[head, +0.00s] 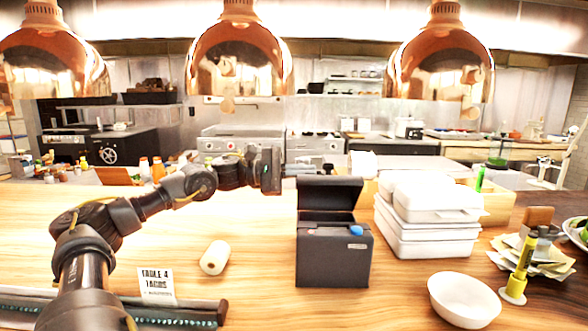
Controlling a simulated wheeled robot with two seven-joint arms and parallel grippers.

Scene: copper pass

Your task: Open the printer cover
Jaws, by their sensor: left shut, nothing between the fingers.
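The printer (334,262) is a dark grey box on the wooden counter, near the middle of the head view. Its cover (330,193) stands raised at the back, tilted up from the body, and the top opening shows in front of it. A small blue part shows on the printer's top right. My left gripper (303,170) reaches in from the left and is shut and empty. Its fingers are at the upper left of the raised cover, seemingly behind its top edge; I cannot tell whether they touch it. My right gripper is out of view.
Stacked white containers (430,215) stand close on the right. A white bowl (464,300) is at front right. Copper lamps (240,60) hang above.

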